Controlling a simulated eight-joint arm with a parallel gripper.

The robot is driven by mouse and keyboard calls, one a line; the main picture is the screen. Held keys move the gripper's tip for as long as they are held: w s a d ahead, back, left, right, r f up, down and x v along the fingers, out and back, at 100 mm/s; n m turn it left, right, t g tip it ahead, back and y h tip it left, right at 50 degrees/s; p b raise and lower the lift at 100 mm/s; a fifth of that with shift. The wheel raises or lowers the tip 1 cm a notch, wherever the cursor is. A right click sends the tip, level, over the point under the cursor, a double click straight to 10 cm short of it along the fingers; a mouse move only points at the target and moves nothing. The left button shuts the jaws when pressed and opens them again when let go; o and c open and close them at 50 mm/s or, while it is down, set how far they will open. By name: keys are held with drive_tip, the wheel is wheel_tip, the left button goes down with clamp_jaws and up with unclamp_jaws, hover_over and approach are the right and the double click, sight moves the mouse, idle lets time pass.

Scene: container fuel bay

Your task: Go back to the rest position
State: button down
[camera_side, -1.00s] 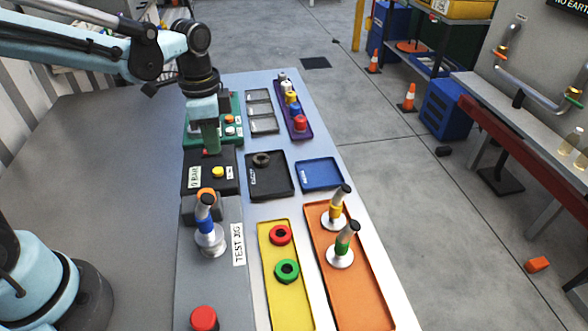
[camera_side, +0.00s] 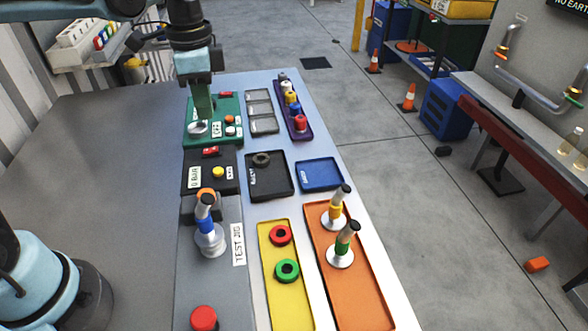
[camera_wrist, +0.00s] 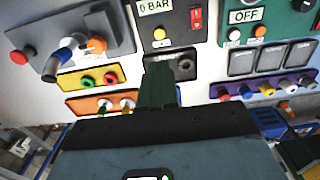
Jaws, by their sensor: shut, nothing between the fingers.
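My gripper (camera_side: 203,112) is shut and empty. In the side view it hangs above the green panel (camera_side: 192,138) at the back of the table, close over a round metallic part there. In the wrist view the green fingers (camera_wrist: 158,88) point toward the panels and trays, with nothing between them. How far the fingertips are from the green panel is hard to tell.
A blue-banded nozzle (camera_side: 208,232) stands on the grey test jig (camera_side: 222,285). Two more nozzles stand in the orange tray (camera_side: 347,290). The yellow tray (camera_side: 284,305) holds red and green rings. A black tray (camera_side: 270,185), blue tray (camera_side: 320,174) and purple rack (camera_side: 302,133) are further back.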

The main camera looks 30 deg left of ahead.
idle(0.3)
drive_tip(key=s+a+f+n+t, duration=0.1)
drive_tip(key=s+f+n+t, duration=0.2)
drive_tip(key=s+n+t, duration=0.4)
drive_tip(key=shift+s+a+f+n, duration=0.15)
drive_tip(key=shift+a+f+n, duration=0.1)
drive_tip(key=shift+n, duration=0.75)
